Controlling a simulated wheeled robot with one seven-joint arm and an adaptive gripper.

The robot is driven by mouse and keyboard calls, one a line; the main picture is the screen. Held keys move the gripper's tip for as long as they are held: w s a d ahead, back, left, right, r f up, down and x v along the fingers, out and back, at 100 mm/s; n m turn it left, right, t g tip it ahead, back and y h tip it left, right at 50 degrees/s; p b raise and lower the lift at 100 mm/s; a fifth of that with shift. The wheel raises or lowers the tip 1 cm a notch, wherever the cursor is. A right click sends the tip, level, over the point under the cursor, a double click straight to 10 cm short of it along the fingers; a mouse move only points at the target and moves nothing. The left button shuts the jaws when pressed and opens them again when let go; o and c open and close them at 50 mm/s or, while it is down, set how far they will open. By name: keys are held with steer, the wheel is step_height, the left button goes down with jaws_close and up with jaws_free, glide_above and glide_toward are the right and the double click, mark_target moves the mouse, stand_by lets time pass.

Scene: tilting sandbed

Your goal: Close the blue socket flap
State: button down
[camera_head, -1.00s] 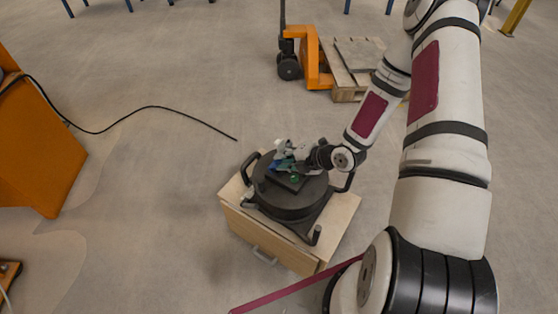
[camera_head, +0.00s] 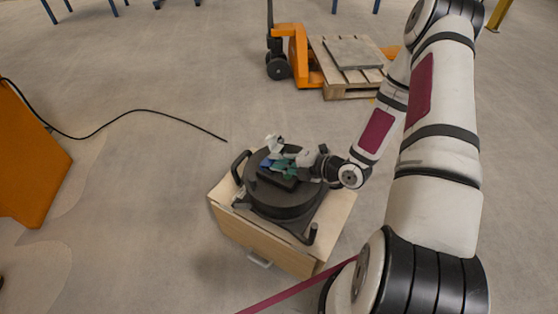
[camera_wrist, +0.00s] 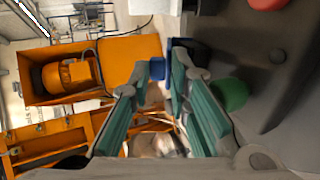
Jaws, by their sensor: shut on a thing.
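The round dark drum (camera_head: 285,203) carries the sockets and sits on a wooden cabinet. Blue parts show at my fingertips, at the drum's upper left (camera_head: 266,162). In the wrist view, a bright blue piece (camera_wrist: 157,69) lies between the fingertips, with a dark blue plate-like part (camera_wrist: 183,48) just beyond. I take these for the blue socket flap, but its angle is unclear. My gripper (camera_head: 279,163) reaches in from the right over the drum top; its green-padded fingers (camera_wrist: 157,85) are shut on the blue piece. A green round part (camera_wrist: 230,94) sits right of the fingers.
The wooden cabinet (camera_head: 234,231) stands under the drum, whose black handles (camera_head: 237,167) stick out. A pallet jack (camera_head: 298,50) and a pallet (camera_head: 350,85) stand behind. A black cable (camera_head: 150,111) lies on the floor at left. A red part (camera_wrist: 268,4) shows at the wrist view's top.

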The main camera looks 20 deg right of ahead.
steer(key=c, duration=1.6)
jaws_free()
steer(key=shift+w+f, duration=0.1)
steer(key=v, duration=1.2)
steer(key=shift+o, duration=0.6)
